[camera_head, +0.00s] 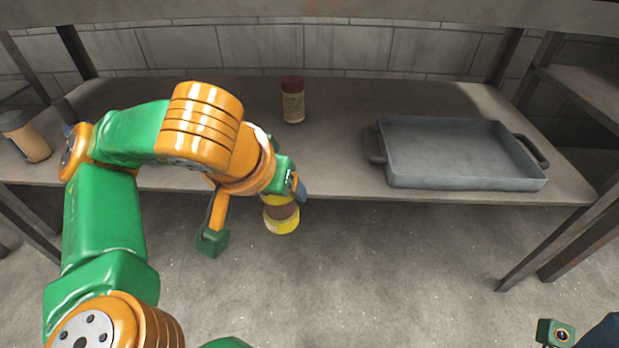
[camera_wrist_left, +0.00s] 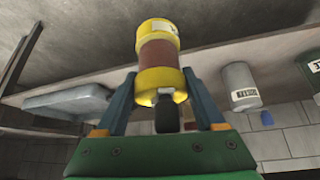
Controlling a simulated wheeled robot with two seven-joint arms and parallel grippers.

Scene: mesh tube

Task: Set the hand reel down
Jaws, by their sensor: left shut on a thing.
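The hand reel is a yellow cylinder with a brown wound middle (camera_head: 281,212). In the head view it hangs just in front of the shelf's front edge, above the floor. My left gripper (camera_head: 294,188) is shut on it. In the left wrist view the reel (camera_wrist_left: 160,52) sits between the two blue fingers (camera_wrist_left: 157,97), with a short black part at its near end. The bench-like shelf (camera_head: 335,178) lies just behind the reel. Only a small part of my right arm shows at the bottom right corner; its fingertips are not visible.
A grey tray with handles (camera_head: 460,155) fills the shelf's right side. A brown-capped jar (camera_head: 293,100) stands near the back middle, and another jar (camera_head: 27,138) at the far left. An upper shelf (camera_head: 330,10) crosses above. The shelf between jar and tray is clear.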

